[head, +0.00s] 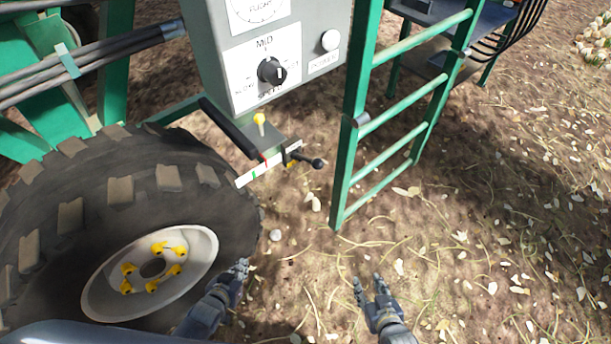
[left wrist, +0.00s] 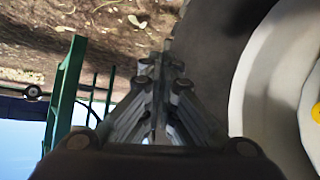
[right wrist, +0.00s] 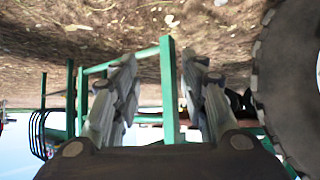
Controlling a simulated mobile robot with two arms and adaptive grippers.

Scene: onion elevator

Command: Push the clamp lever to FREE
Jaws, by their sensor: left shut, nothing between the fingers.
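Below the grey control box, a black lever with a ball knob (head: 316,163) sticks out to the right from a dark bracket at a white strip (head: 255,174) with green and red marks. A thick black handle (head: 228,128) slants beside it; the frames show no FREE label, so I cannot tell for sure which is the clamp lever. My left gripper (head: 241,268) is shut and empty, beside the wheel and well below the levers; its closed fingers show in the left wrist view (left wrist: 162,75). My right gripper (head: 368,282) is open and empty, lower right of the levers.
A large tyre (head: 120,190) stands close left of my left gripper. A green ladder (head: 352,150) rises right of the levers. The grey control box (head: 225,50) with a knob (head: 271,70) is above. Open soil lies to the right.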

